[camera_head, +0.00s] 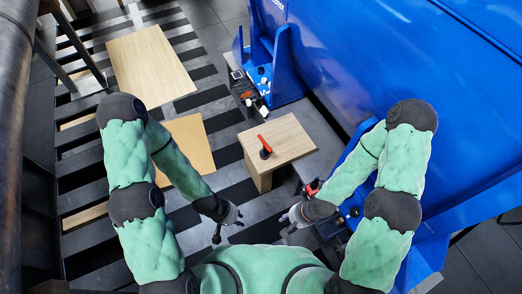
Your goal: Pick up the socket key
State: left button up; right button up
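A tool with a red handle and a dark round lower end, which looks like the socket key (265,147), stands on a small wooden-topped table (290,135) near the middle of the head view. My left gripper (230,228) is below and left of that table, with its fingers apart and nothing between them. My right gripper (286,222) is below the table, with its fingers apart and seemingly empty. Both grippers are clear of the tool.
A large blue machine (400,60) fills the right side. A blue fixture (285,75) with dark parts (248,92) stands behind the table. Another red-and-black item (312,187) lies beside my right forearm. Wooden boards (150,65) lie on the striped floor at left.

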aim_at(263, 153)
jog(key=i+j, duration=0.2)
jog(key=j, duration=0.15)
jog(key=i+j, duration=0.4)
jog(key=j, duration=0.25)
jog(key=i+j+z, duration=0.1)
jog(key=z, duration=1.8)
jog(key=k+j, duration=0.05)
jog(key=j, duration=0.05)
